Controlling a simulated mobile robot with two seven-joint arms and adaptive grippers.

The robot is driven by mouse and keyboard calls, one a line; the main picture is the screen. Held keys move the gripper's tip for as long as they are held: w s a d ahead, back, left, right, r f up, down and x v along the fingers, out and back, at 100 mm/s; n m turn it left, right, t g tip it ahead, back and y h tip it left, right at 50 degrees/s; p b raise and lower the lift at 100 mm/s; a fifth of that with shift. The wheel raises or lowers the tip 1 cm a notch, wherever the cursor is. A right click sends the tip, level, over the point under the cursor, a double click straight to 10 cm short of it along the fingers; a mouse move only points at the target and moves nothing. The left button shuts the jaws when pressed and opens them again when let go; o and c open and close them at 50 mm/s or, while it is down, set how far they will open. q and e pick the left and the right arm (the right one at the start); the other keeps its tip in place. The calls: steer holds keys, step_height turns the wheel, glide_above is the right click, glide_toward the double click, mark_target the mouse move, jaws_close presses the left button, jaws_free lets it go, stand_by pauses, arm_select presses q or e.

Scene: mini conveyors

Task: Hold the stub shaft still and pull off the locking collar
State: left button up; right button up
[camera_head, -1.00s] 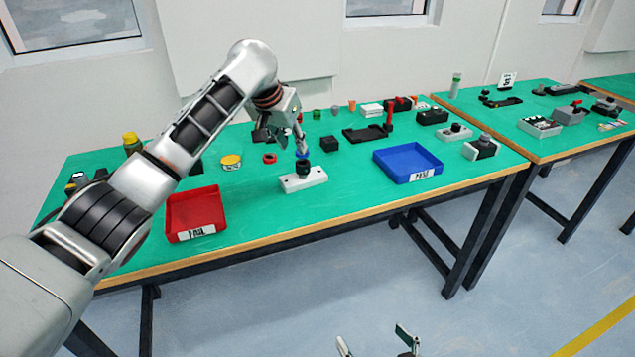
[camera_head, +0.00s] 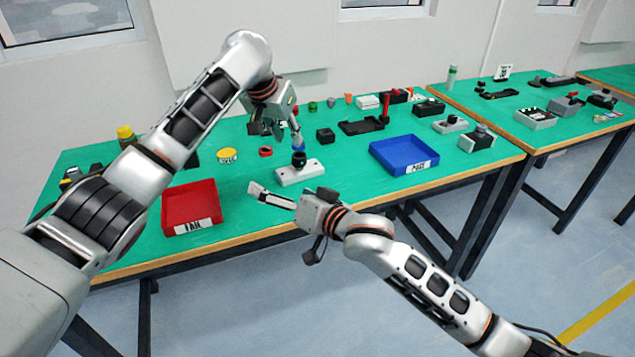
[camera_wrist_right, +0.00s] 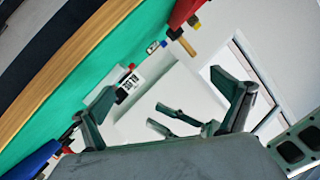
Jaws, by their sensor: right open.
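A pale block (camera_head: 287,177) stands on the green table between the red and blue trays. A short black part (camera_head: 299,160) stands upright on it with a blue piece (camera_head: 298,148) directly above; at this size I cannot separate collar from shaft. My left gripper (camera_head: 297,140) points down at the blue piece, its fingertips at or just above it. I cannot tell whether it grips it. My right gripper (camera_head: 264,194) is in front of the block, apart from it, pointing left. In the right wrist view its fingers (camera_wrist_right: 168,100) are spread, with nothing seen between them held.
The red FAIL tray (camera_head: 175,226) is left of the block and the blue PASS tray (camera_head: 428,173) is right. A yellow-lidded tub (camera_head: 227,155) and a red ring (camera_head: 265,152) lie behind. Several fixtures line the table's back.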

mark_target(304, 178)
steer(key=w+d+f+n+h, duration=0.1)
steer(key=w+d, duration=0.1)
steer(key=w+d+f+n+h, duration=0.1)
steer(key=w+d+h, duration=0.1)
steer(key=d, duration=0.1)
steer(key=w+d+f+n+h, duration=0.1)
steer(key=w+d, duration=0.1)
steer(key=d, duration=0.1)
steer(key=shift+w+d+f+n, duration=0.1)
steer(key=shift+w+d+n, duration=0.05)
steer(key=shift+w+n, duration=0.2)
steer(key=shift+w+f+h, duration=0.1)
steer(key=shift+w+h, duration=0.15)
steer(key=shift+h, duration=0.05)
steer(key=shift+x, duration=3.6)
steer(key=c, duration=1.2)
steer(key=shift+o, duration=0.2)
steer(key=shift+s+f, duration=0.15)
steer(key=shift+f, duration=0.3)
steer(key=o, duration=1.1)
steer(key=shift+o, duration=0.3)
